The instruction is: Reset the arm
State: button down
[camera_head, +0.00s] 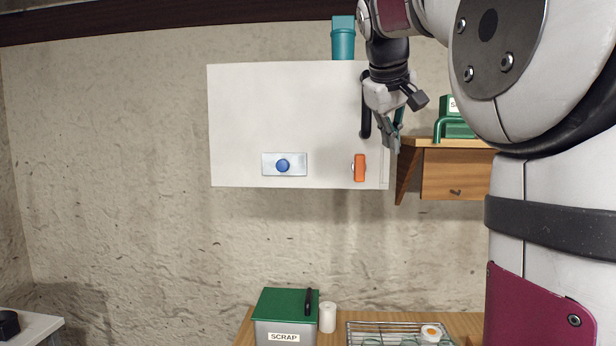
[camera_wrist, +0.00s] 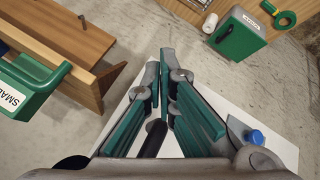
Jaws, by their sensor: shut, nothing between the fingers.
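My gripper (camera_head: 396,140) is at the upper right of the head view, pointing down, beside the right edge of the white wall cabinet (camera_head: 300,110). In the wrist view its green-padded fingers (camera_wrist: 163,62) are closed together with nothing between them. The cabinet's black bar handle (camera_head: 365,118) is just left of the gripper; the dark bar between the fingers' bases in the wrist view (camera_wrist: 154,138) looks like the same handle. Whether the gripper touches the cabinet I cannot tell.
The cabinet has a blue knob (camera_head: 283,166) and an orange latch (camera_head: 360,168). A wooden drawer shelf (camera_head: 455,174) with a green bin (camera_head: 456,128) hangs right of the gripper. Below, a green-lidded scrap box (camera_head: 284,333), white cylinder (camera_head: 327,317) and wire rack (camera_head: 365,326) stand on a counter.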

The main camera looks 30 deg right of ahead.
jog(key=s+a+f+n+t+y+b, duration=0.15)
jog(key=s+a+f, duration=0.25)
jog(key=a+f, duration=0.6)
jog(key=s+a+f+n+y, duration=0.1)
jog(key=s+a+f+y, duration=0.4)
jog(key=a, duration=0.9)
jog(key=s+a+f, duration=0.6)
jog(key=a+f, duration=0.1)
jog(key=f, duration=0.4)
jog(key=shift+a+f, duration=0.15)
jog(key=shift+f, duration=0.25)
jog(key=c, duration=2.3)
grip_release()
